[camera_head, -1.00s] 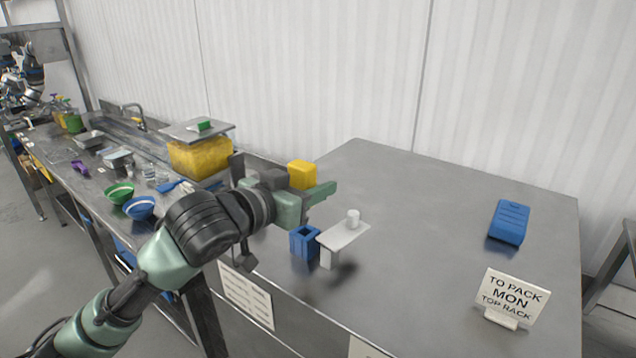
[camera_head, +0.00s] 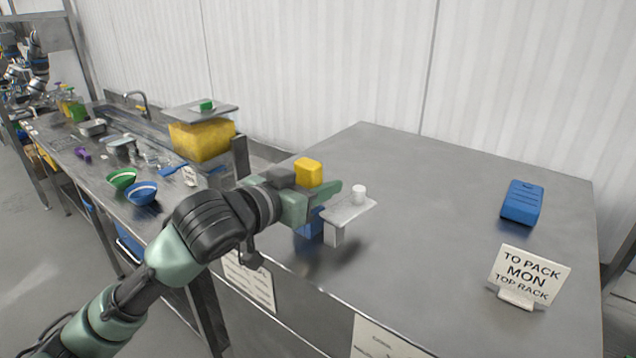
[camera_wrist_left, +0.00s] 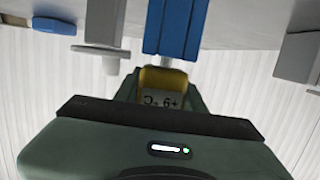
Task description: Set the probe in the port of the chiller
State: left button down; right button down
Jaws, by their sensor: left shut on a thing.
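My left gripper (camera_head: 322,194) is shut on a yellow block (camera_head: 308,172), which I take to be the probe. The block stands up above the fingers. In the left wrist view the yellow block (camera_wrist_left: 164,80) has a small display that seems to read +6 °C upside down. A grey-white shelf (camera_head: 345,211) with a white knob (camera_head: 359,191) stands right of the box, close to the fingertips. I cannot tell for sure which part is the chiller's port. My right gripper is not in view.
A flat blue case (camera_head: 522,202) lies at the back right of the steel table (camera_head: 430,210). A sign reading TO PACK MON TOP RACK (camera_head: 530,274) stands front right. Between them and the shelf the table is clear. Bowls and a yellow tub (camera_head: 203,140) are left.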

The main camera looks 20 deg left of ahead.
pick_arm(q)
jog(key=shift+s+r+p, duration=0.1)
jog(key=shift+p, duration=0.25)
jog(key=shift+f, duration=0.5)
dwell(1.4)
jog(key=shift+f+p, duration=0.1)
jog(key=shift+p, duration=0.3)
jog(key=c, duration=0.6)
grip_release()
jog(key=shift+f, duration=0.1)
jog(key=o, duration=0.3)
jog(key=shift+a, duration=0.1)
jog(key=shift+f, duration=0.1)
